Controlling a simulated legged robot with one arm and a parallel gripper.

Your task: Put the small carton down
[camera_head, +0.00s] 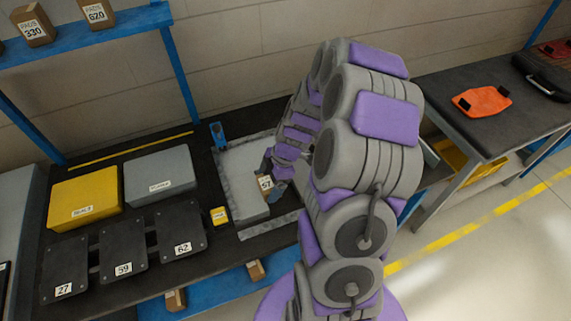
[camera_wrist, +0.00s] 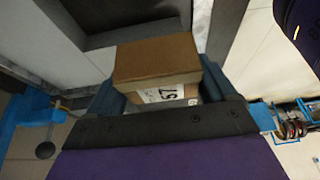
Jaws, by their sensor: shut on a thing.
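The small brown carton (camera_head: 266,182) has a white label that seems to read 57. My gripper (camera_head: 274,178) is shut on it, over the right part of a grey tray (camera_head: 236,158) with a speckled rim. In the wrist view the carton (camera_wrist: 155,58) sits between the two blue-grey fingers of my gripper (camera_wrist: 160,88), its label facing the palm. The fingers hide parts of its sides. I cannot tell whether its underside touches the tray.
Left of the tray are black plates (camera_head: 180,228) marked 27, 59 and 62, a yellow case (camera_head: 85,195), a grey case (camera_head: 160,172) and a small yellow box (camera_head: 219,216). A blue upright item (camera_head: 217,134) stands at the tray's back corner. The tray's left part looks bare.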

